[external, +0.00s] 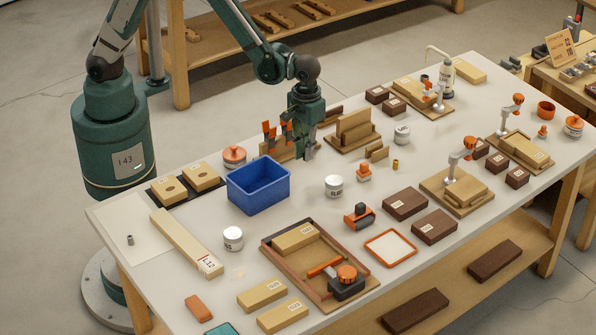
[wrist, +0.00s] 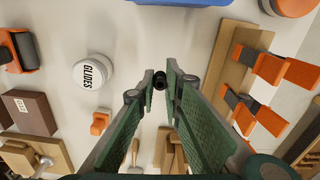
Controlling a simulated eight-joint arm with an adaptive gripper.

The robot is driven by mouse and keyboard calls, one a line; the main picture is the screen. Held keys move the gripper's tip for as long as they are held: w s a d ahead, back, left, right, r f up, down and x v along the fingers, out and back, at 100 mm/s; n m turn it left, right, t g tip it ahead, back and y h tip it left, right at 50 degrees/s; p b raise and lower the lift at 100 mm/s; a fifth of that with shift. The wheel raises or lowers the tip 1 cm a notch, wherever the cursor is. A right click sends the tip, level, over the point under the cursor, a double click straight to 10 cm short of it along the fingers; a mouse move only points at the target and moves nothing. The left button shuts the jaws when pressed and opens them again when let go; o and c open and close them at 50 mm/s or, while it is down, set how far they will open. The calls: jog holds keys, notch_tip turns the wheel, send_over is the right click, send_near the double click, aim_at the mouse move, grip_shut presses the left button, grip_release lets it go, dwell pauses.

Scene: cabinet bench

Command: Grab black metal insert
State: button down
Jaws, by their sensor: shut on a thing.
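The black metal insert (wrist: 160,80) is a small dark cylinder between my fingertips in the wrist view. My gripper (wrist: 161,82) is shut on it, with a green finger on each side. In the external view my gripper (external: 308,154) points down over the bench, behind and right of the blue bin (external: 258,186). The insert cannot be made out there. I cannot tell how far it is above the bench top.
A wooden rack with orange-handled tools (external: 270,135) stands close left of my gripper. A wooden slotted holder (external: 353,130) is to its right. A white glides jar (external: 334,186) and an orange-lidded jar (external: 234,157) stand nearby. A small grey cylinder (external: 130,240) stands on the pale left area.

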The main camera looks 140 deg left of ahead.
jog(key=shift+r, duration=1.85)
jog(key=shift+d, duration=0.1)
